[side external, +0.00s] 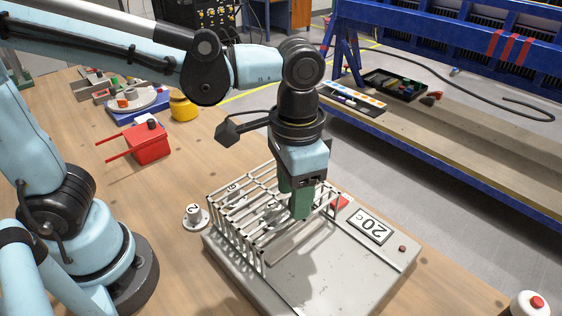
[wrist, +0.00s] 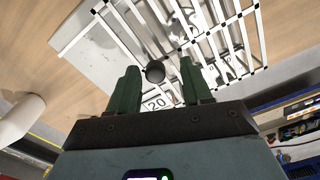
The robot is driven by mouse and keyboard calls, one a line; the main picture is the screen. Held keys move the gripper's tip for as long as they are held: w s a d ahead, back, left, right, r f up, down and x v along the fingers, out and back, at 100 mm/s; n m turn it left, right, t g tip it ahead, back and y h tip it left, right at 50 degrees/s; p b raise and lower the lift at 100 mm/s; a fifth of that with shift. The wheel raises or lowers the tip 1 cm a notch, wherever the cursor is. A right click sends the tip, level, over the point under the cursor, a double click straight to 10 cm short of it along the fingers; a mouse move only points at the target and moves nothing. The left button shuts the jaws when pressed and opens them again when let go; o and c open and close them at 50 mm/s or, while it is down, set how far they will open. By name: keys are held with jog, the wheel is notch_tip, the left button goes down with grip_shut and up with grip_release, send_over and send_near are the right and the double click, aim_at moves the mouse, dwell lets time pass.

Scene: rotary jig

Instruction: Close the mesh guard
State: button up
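The mesh guard (side external: 238,207) is a pale wire cage standing over the left and back part of the grey jig base (side external: 350,272). Its bars also cross the upper right of the wrist view (wrist: 238,42). My gripper (side external: 301,205) points down at the guard's right side, its green fingers low over the base. In the wrist view my gripper (wrist: 157,82) has its fingers apart, with a dark round knob (wrist: 155,72) showing between them. A gap shows on both sides of the knob. What the knob is fixed to is hard to tell.
A "20c" plate (side external: 370,226) and a small red button (side external: 402,248) are on the base's right part. A white knobbed piece (side external: 195,216) stands left of the guard. A red box (side external: 148,144) and yellow pot (side external: 183,107) are farther back. The base's front is bare.

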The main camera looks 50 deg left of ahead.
jog(key=shift+d, duration=0.1)
notch_tip(320, 180, up, 12)
dwell(0.8)
jog(key=a+f+n+t, duration=0.1)
jog(key=a+f, duration=0.1)
jog(key=a, duration=0.1)
jog(key=w+a+f+t, duration=0.1)
jog(key=a+f, duration=0.1)
jog(key=a, duration=0.1)
jog(key=a+f+n+t, duration=0.1)
jog(key=a+f, duration=0.1)
jog(key=a, duration=0.1)
jog(key=shift+w+a+f+n+t+h, duration=0.3)
jog(key=shift+w+a+f+t+h, duration=0.05)
jog(key=shift+w+a+t+h, duration=0.05)
jog(key=a+f+n+t, duration=0.1)
jog(key=a+f+t, duration=0.2)
jog(key=a+f, duration=0.2)
jog(key=shift+s+a+n+y, duration=0.3)
jog(key=shift+a+n+y, duration=0.1)
jog(key=shift+a, duration=0.5)
